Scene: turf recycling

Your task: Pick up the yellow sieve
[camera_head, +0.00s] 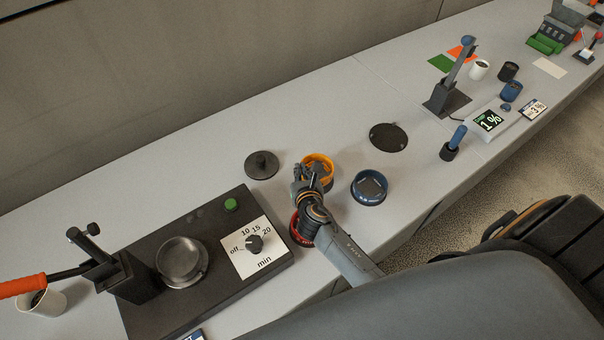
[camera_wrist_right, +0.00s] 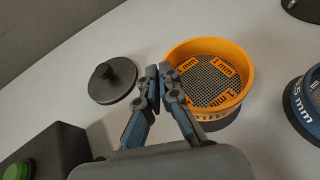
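The yellow sieve (camera_head: 322,159) is a round orange-yellow ring with a dark mesh. In the right wrist view the sieve (camera_wrist_right: 246,72) shows "1 mm" labels around its mesh. My right gripper (camera_head: 312,178) is at its near side in the head view. In the right wrist view the fingertips of the gripper (camera_wrist_right: 159,74) are close together at the left rim, which appears to be pinched between them. The fingers hide that part of the rim. A dark area shows under the sieve; I cannot tell whether it is raised. My left gripper is not in view.
A blue sieve (camera_head: 355,193) stands to the right and a red one (camera_head: 294,232) is partly behind my arm. A dark knobbed lid (camera_head: 261,165) lies to the left. The black shaker base (camera_head: 219,280) is at lower left. A dark disc (camera_head: 388,138) lies farther right.

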